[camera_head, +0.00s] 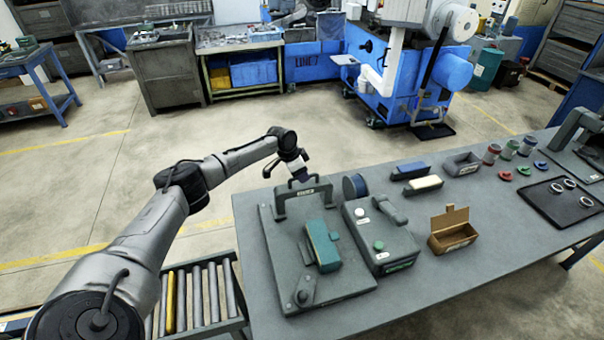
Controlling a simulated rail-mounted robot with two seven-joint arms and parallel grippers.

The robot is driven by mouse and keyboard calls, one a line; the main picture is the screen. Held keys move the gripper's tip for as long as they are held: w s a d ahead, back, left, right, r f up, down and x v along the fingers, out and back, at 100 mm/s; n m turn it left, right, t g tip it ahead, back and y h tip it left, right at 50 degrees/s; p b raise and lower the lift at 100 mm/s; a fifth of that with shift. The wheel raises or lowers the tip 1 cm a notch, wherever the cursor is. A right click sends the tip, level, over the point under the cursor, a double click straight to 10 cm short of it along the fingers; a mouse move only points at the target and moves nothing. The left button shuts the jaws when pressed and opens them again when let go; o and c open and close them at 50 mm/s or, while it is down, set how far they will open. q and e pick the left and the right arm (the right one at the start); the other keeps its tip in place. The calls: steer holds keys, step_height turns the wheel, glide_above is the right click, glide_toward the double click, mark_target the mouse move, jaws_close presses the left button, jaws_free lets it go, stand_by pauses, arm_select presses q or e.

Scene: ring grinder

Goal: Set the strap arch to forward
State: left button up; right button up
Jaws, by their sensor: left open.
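A dark grey arch with a small pale label, which looks like the strap arch (303,189), stands at the far left end of a flat grey base plate (283,253). A teal block (322,245) lies on the plate, nearer than the arch. My left gripper (298,176) is open just above and behind the arch's top bar. I cannot tell whether its fingers touch the bar. My right gripper is not in view.
An open brown box (452,230) is farther right. A roller conveyor (198,297) lies left of the table. The table's front right is clear.

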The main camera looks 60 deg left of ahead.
arm_select(q)
steer(key=shift+w+f, duration=0.1)
steer(key=shift+f, duration=0.15)
jaws_close()
stand_by(0.3)
